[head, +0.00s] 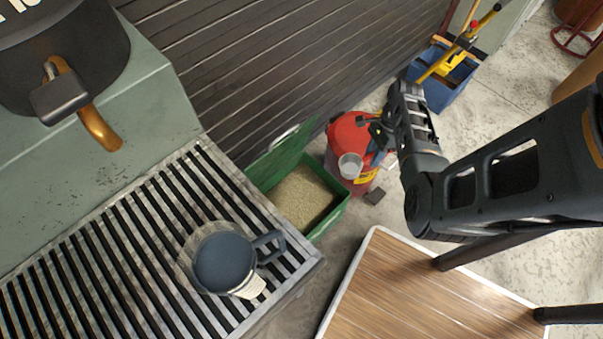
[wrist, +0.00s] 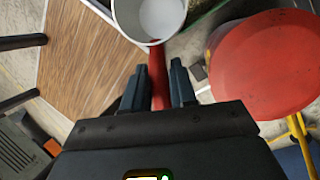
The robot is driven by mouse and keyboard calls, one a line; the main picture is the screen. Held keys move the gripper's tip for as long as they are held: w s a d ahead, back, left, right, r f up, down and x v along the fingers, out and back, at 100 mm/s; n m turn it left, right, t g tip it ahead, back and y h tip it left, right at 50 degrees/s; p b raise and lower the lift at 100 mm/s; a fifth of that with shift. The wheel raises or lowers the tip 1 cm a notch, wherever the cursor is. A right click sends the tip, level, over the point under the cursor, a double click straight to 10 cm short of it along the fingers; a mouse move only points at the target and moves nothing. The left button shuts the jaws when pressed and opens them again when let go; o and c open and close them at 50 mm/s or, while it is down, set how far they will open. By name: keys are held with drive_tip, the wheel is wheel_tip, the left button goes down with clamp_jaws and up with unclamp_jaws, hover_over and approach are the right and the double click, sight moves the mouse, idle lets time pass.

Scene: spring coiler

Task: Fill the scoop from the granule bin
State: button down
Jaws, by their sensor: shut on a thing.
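The scoop (head: 350,166) is a pale round cup with a red handle. In the wrist view its cup (wrist: 150,16) is at the top edge, and its inside looks pale and empty. My gripper (wrist: 158,82) is shut on the red handle, which runs between the two fingers; in the head view my gripper (head: 378,143) is seen small, with the scoop in front of the red drum. The granule bin (head: 330,218) is an open green box on the floor, left of the scoop in the picture. It holds tan granules (head: 300,196).
A red drum (head: 345,130) stands right beside the bin. A slatted metal grate (head: 120,225) with a blue-grey mug (head: 224,262) is at left. A wood-topped table (head: 420,290) is in front.

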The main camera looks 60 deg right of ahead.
sight(353, 157)
drive_tip(key=w+n+g, duration=0.1)
drive_tip(key=n, duration=0.2)
drive_tip(key=w+a+f+n+g+h, duration=0.1)
drive_tip(key=w+n, duration=0.1)
drive_tip(key=n, duration=0.2)
drive_tip(key=w+a+f+n+g+h, duration=0.1)
drive_tip(key=w+n, duration=0.1)
drive_tip(key=n, duration=0.1)
drive_tip(key=shift+w+a+f+n+b, duration=0.15)
drive_tip(key=shift+a+n+b, duration=0.1)
drive_tip(key=shift+n+b, duration=0.15)
drive_tip(key=w+a+f+m+t+b, duration=0.15)
drive_tip(key=w+a+m, duration=0.25)
drive_tip(key=m, duration=0.8)
drive_tip(key=w+a+f+m+t+b, duration=0.1)
drive_tip(key=w+a+f+m, duration=0.25)
drive_tip(key=m, duration=0.85)
drive_tip(key=w+a+f+m+t+b, duration=0.1)
drive_tip(key=w+a+f+m+t, duration=0.3)
drive_tip(key=m, duration=0.8)
drive_tip(key=f+b, duration=0.5)
drive_tip(key=f+g+b, duration=0.1)
drive_tip(key=f+b, duration=0.4)
drive_tip(key=f+g+b, duration=0.1)
drive_tip(key=f+b, duration=0.5)
drive_tip(key=shift+w+d, duration=0.3)
drive_tip(key=shift+d, duration=0.05)
drive_tip(key=shift+s+f, duration=0.15)
